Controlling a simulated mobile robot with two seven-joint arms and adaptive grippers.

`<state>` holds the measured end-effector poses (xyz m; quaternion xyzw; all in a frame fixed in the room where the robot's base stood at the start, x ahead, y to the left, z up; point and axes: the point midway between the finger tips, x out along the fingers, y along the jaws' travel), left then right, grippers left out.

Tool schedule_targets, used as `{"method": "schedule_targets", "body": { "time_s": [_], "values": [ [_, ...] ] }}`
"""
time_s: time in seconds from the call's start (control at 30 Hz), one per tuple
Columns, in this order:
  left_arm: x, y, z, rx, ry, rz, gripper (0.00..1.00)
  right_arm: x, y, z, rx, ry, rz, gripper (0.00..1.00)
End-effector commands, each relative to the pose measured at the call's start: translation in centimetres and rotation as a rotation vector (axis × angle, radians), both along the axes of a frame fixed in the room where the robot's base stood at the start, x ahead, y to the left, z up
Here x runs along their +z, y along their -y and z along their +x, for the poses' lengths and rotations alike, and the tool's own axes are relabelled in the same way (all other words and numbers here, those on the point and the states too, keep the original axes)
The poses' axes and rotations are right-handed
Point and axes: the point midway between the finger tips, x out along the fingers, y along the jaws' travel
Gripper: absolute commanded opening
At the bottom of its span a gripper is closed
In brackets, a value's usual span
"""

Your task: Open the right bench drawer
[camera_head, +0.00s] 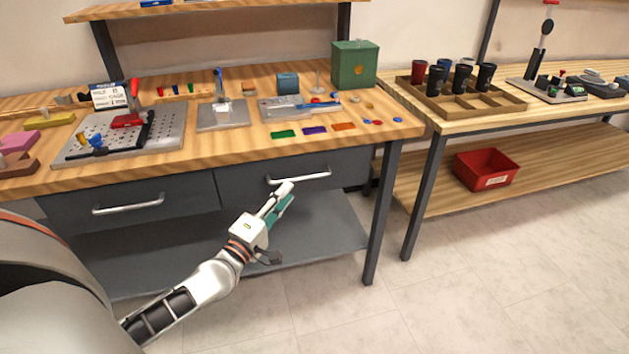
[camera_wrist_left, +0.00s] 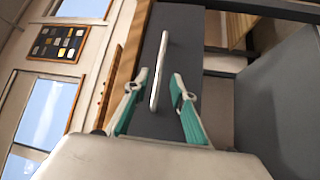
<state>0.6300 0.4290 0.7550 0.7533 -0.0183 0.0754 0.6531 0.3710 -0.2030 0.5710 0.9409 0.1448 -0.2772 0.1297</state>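The right bench drawer (camera_head: 345,168) has a dark grey front, sits under the wooden bench top and looks closed. Its silver bar handle (camera_head: 312,177) runs across the front and also shows in the left wrist view (camera_wrist_left: 161,62). My left gripper (camera_head: 285,192) is at the left part of this handle. In the left wrist view, its teal-padded fingers (camera_wrist_left: 160,76) are spread apart, with the handle between them in the picture. I cannot tell whether either finger touches the bar. My right gripper is not in view.
The left drawer (camera_head: 180,191) beside it looks closed, with its own bar handle (camera_head: 128,205). A grey lower shelf (camera_head: 330,232) is below. The bench leg (camera_head: 382,215) stands to the right. Tools and plates lie on the bench top (camera_head: 220,150). The floor in front is clear.

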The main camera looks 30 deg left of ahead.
Motion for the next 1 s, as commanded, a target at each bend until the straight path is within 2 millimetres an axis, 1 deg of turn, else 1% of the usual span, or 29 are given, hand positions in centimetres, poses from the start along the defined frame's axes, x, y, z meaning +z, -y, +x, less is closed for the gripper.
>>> {"method": "schedule_targets", "body": {
  "time_s": [0.13, 0.3, 0.4, 0.6, 0.87, 0.9, 0.97, 1.0],
  "values": [
    [0.6, -0.1, 2.2, 0.000, 0.005, -0.002, 0.25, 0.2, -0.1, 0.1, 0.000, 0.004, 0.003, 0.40],
    [0.9, -0.3, 4.7, -0.001, 0.004, -0.001, 0.25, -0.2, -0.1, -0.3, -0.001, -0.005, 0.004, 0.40],
    [0.9, -0.3, 5.7, -0.001, 0.002, 0.001, 0.25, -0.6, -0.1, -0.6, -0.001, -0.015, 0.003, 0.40],
    [1.0, -0.3, 6.8, -0.002, 0.001, 0.001, 0.25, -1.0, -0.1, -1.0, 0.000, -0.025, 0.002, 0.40],
    [1.0, -0.3, 6.9, -0.003, 0.000, 0.002, 0.25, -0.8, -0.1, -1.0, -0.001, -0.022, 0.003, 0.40],
    [1.0, -0.3, 6.8, -0.003, 0.000, 0.002, 0.14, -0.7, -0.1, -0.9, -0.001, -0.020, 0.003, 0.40],
    [1.0, -0.3, 6.8, -0.003, 0.000, 0.002, 0.00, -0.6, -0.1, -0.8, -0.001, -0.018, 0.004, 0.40],
    [1.0, -0.3, 6.8, -0.003, 0.000, 0.002, 0.00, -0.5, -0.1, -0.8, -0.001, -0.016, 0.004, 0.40]
  ]
}}
